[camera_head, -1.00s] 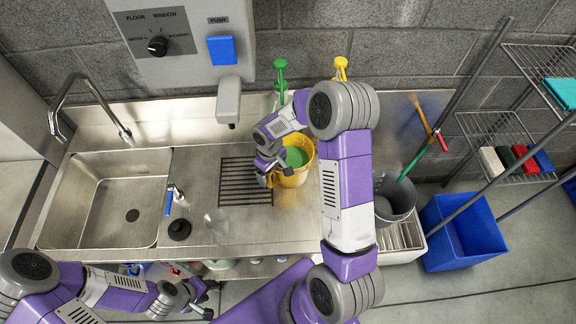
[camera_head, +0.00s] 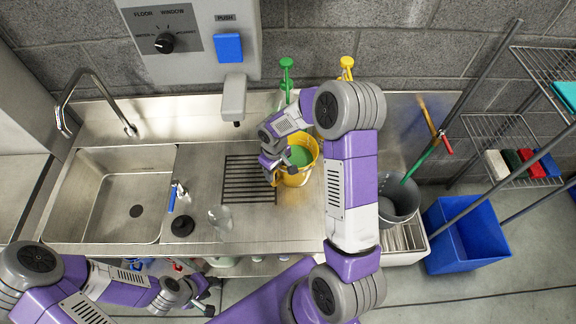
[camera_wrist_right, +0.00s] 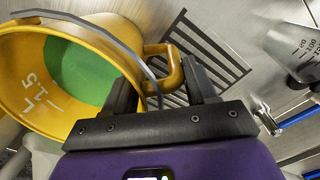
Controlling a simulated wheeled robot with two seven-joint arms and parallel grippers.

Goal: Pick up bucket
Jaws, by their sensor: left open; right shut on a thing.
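A yellow bucket (camera_head: 312,158) with green liquid inside is at the steel counter, just right of the drain grate. I cannot tell whether its base touches the counter. My right gripper (camera_head: 268,168) is at its left side, shut on the yellow handle. In the right wrist view, the bucket (camera_wrist_right: 22,75) shows a "1.5 L" mark and a thin grey bail, and the fingers of the right gripper (camera_wrist_right: 165,85) stand on both sides of the handle (camera_wrist_right: 173,72). My left gripper (camera_head: 208,298) is open and empty, low in front of the counter's front edge.
A drain grate (camera_head: 247,180) and a clear measuring jug (camera_head: 221,219) are left of the bucket. A sink (camera_head: 110,195) is farther left. Green (camera_head: 286,65) and yellow (camera_head: 346,66) bottle pumps stand behind. A grey mop bucket (camera_head: 402,203) and blue bin (camera_head: 468,238) are right.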

